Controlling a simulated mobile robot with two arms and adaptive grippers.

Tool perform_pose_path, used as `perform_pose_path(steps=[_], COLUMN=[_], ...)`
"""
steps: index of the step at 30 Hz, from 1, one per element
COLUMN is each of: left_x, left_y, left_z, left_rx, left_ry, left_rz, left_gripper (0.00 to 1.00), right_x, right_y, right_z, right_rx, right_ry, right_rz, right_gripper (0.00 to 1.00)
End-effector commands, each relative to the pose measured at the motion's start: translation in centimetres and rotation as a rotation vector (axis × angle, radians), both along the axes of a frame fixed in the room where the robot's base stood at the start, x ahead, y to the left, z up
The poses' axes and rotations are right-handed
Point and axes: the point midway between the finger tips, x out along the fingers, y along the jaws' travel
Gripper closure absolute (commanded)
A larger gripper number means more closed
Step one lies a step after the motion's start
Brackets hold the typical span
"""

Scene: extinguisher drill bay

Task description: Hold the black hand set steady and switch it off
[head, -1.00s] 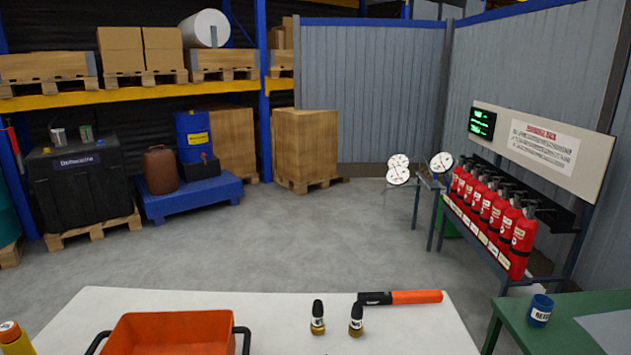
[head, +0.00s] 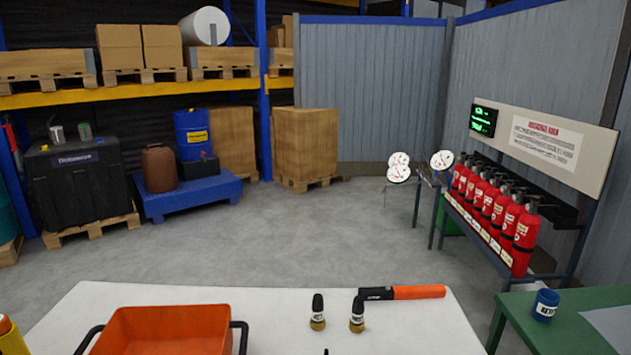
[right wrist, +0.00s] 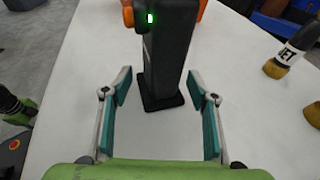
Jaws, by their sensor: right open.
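The black hand set (right wrist: 165,60) stands upright on a dark square foot on the white table in the right wrist view. A small green light (right wrist: 150,18) glows near its top, and its upper end is cut off by the frame. My right gripper (right wrist: 161,88) is open, its two teal-padded fingers on either side of the hand set's lower part, with gaps on both sides. In the head view only a small dark tip shows at the bottom edge.
The white table (head: 270,297) bears an orange tray (head: 165,309) with black handles, two black-and-brass nozzles (head: 317,312) (head: 357,314) and an orange-and-black baton (head: 402,293). A nozzle marked JET (right wrist: 291,47) stands right of the hand set. A green table (head: 510,318) with a blue cup (head: 544,305) is at right.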

Motion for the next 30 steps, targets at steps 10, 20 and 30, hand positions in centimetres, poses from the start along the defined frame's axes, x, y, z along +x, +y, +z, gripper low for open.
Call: perform_pose_path(steps=[10,20,30], left_x=[0.27,0.45,0.46], left_y=[-0.05,-0.07,-0.06], left_z=[0.09,0.1,0.1], left_rx=[-0.001,-0.001,-0.001], left_ry=[-0.004,-0.007,-0.007], left_rz=[0.0,0.0,0.001], left_gripper=[0.6,0.6,1.0], right_x=[0.32,0.3,0.27], right_y=[1.13,1.1,1.1], right_z=[-0.38,-0.39,-0.42], right_rx=[0.0,0.0,0.0], right_ry=[0.0,0.0,0.001], right_rz=[0.001,0.001,0.002], right_gripper=[0.46,0.92,0.93])
